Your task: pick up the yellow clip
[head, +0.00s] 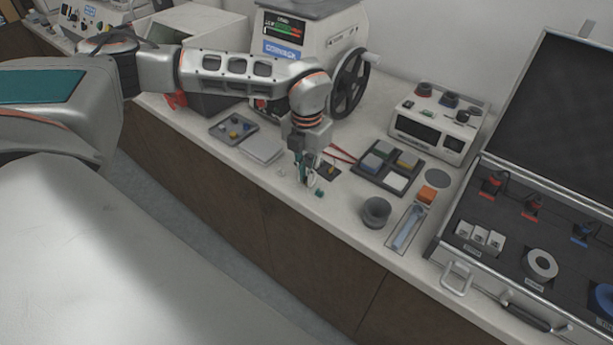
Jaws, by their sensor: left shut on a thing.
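My left gripper (303,176) points down over the bench top, left of the small dark pad. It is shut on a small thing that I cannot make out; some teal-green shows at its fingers. A small yellow thing (331,170), possibly the yellow clip, shows at the dark pad (326,175), just right of the fingers. It is too small to tell its shape. Another small yellow piece (233,134) lies among coloured parts in the grey tray (216,126) at the left. My right gripper is not in view.
A small teal block (319,193) lies near the front edge. To the right are a dark tray with coloured squares (381,183), a dark round pot (375,212) and an open case (440,243). The press (310,38) with its handwheel (348,85) stands behind my arm.

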